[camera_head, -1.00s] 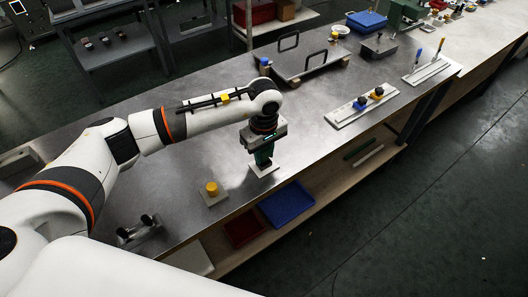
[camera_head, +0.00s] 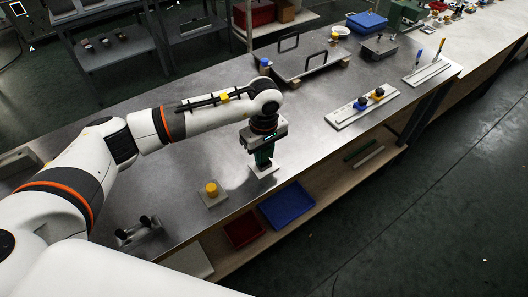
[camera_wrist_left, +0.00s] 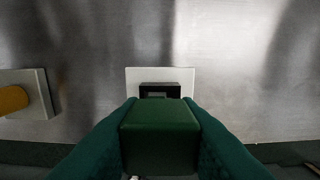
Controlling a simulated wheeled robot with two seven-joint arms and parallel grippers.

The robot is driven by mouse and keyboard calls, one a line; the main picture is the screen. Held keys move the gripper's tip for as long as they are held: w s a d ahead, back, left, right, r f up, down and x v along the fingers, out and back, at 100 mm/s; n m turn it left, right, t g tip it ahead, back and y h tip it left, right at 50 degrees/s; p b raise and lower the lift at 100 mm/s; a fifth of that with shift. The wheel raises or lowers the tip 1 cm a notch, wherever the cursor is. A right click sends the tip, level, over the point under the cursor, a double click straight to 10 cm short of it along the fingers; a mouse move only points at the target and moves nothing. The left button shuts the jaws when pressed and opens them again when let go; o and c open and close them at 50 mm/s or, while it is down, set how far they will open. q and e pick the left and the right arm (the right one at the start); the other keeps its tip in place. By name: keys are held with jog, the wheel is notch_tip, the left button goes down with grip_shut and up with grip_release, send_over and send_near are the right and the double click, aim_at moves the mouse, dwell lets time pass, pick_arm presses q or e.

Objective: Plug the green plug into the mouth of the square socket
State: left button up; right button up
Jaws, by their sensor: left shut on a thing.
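The green plug (camera_wrist_left: 160,130) is a dark green block in the left wrist view. My left gripper (camera_head: 264,160) is shut on it, with a teal finger on each side. The square socket (camera_wrist_left: 160,89) is a black block with a square opening, on a white plate (camera_wrist_left: 133,80). The plug covers the near part of the socket in the wrist view. In the head view the gripper stands upright right above the white plate (camera_head: 263,171), and the socket is hidden behind the fingers. I cannot tell whether the plug touches the socket. My right gripper is not in view.
A yellow round piece (camera_head: 211,188) on a small plate stands to the left. A fixture with black knobs (camera_head: 146,224) is nearer. A white rail with blue and yellow pieces (camera_head: 362,105) and a tray with handles (camera_head: 303,62) lie farther back. The bench's front edge is close to the socket.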

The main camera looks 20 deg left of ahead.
pick_arm(q)
jog(key=shift+f+b, duration=0.55)
jog(key=o, duration=1)
notch_tip(320, 180, up, 12)
jog(key=shift+r+b, duration=0.1)
jog(key=shift+b, duration=1)
